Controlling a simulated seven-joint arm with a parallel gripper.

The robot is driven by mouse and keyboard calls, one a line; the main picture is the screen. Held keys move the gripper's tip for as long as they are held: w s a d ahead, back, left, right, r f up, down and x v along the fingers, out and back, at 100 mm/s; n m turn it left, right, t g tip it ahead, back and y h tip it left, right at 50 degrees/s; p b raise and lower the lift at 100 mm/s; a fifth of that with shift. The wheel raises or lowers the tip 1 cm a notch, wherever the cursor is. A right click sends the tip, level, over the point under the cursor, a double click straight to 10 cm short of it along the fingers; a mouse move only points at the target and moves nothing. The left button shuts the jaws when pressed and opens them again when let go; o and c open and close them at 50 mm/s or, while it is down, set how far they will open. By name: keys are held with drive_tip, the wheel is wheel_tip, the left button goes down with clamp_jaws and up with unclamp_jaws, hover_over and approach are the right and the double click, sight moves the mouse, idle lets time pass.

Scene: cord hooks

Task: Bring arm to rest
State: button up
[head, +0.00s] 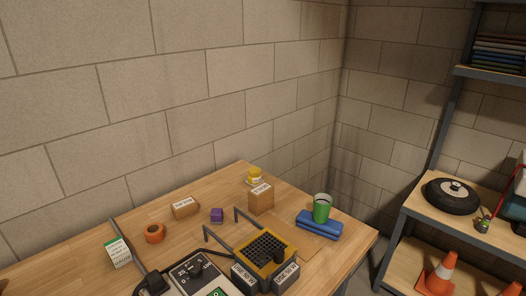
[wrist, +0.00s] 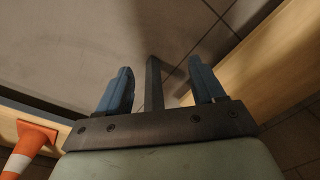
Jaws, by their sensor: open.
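My gripper (wrist: 161,90) shows in the wrist view with its two blue fingers apart and nothing held between them. A dark grey post (wrist: 153,83) shows between the fingers; I cannot tell how far behind them it is. The gripper points toward the tiled floor (wrist: 165,30), with wooden edges on both sides. My gripper is not visible in the head view. There, two dark grey bent hooks (head: 221,237) stand on the wooden table (head: 75,262), close to a yellow crate with a black grid (head: 263,252).
A shelf (head: 458,207) with a traffic cone (head: 437,275) stands right; a cone (wrist: 28,148) shows left in the wrist view.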

drive_tip(key=s+a+g, duration=0.3)
drive_tip(key=s+a, duration=0.2)
drive_tip(key=s, duration=0.7)
drive_tip(key=s+a+r+g, duration=0.1)
drive_tip(key=s+a+g, duration=0.2)
drive_tip(key=s, duration=0.9)
drive_tip(key=shift+a+g+h, duration=0.3)
drive_tip(key=shift+a+g, duration=0.1)
drive_tip(key=shift+a, duration=0.85)
